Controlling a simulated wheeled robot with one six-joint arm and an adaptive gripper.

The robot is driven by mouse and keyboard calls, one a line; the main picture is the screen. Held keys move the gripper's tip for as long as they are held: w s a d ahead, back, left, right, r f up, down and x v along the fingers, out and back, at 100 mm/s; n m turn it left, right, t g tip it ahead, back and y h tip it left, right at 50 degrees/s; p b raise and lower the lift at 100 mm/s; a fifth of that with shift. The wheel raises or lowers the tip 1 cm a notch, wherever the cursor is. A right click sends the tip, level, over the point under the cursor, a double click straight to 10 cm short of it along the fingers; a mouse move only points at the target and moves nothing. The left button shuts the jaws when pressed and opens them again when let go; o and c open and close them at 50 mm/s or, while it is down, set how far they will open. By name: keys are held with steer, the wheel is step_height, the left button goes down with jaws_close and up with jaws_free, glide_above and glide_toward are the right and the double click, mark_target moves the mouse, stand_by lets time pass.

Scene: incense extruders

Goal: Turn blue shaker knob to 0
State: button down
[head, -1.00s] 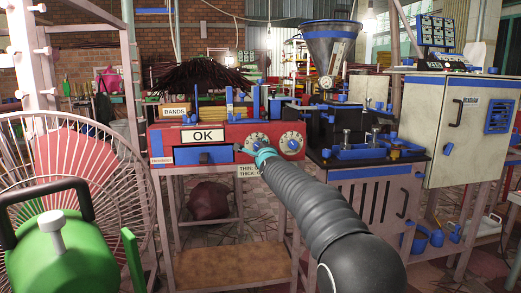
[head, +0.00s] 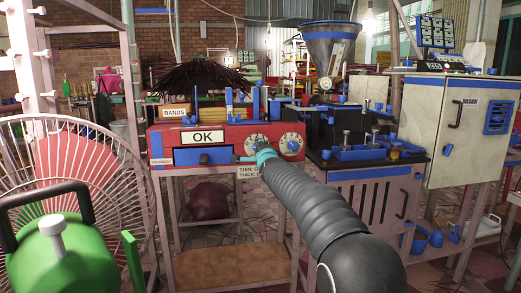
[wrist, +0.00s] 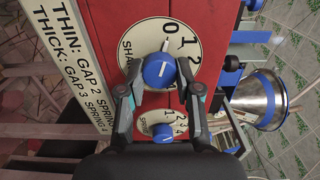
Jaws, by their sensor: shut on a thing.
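The dial's label begins "SHA" and is partly covered. My gripper (wrist: 158,88) has its fingers on both sides of the knob and is shut on it. A pale pointer at the knob's upper edge is near the 0 and 1; its exact mark is hard to tell. In the head view, my gripper (head: 262,154) is at the left dial (head: 256,141) on the red machine (head: 225,130), and my arm hides part of the machine.
A second blue knob (wrist: 163,132) on a smaller numbered dial is close below. A metal funnel (wrist: 257,100) is to the right in the wrist view. In the head view, a dark bench (head: 350,163) stands right of the machine and a green tank (head: 60,250) at lower left.

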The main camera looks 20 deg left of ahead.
steer(key=shift+r, duration=0.15)
steer(key=c, duration=0.8)
jaws_free()
steer(key=v, duration=1.2)
steer(key=shift+a, duration=0.1)
